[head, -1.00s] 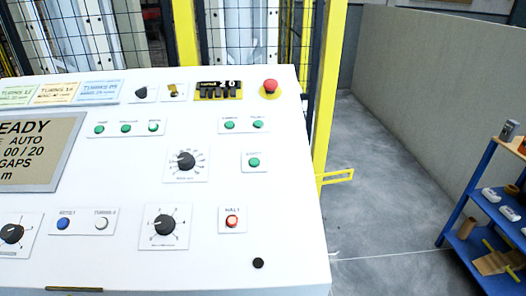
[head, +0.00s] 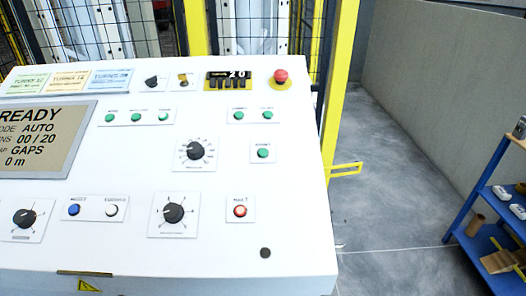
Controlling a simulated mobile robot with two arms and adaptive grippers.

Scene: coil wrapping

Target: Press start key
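A white control panel (head: 125,160) fills the left and middle of the head view. A green button (head: 263,153) sits on a small white plate at its right side, with a blurred label above that may read START. A red button (head: 240,211) sits below it on another plate. Neither of my grippers shows in the view.
A yellow post (head: 338,70) and mesh fence stand behind. A blue shelf (head: 475,215) is at the right. Grey floor (head: 385,190) between is clear.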

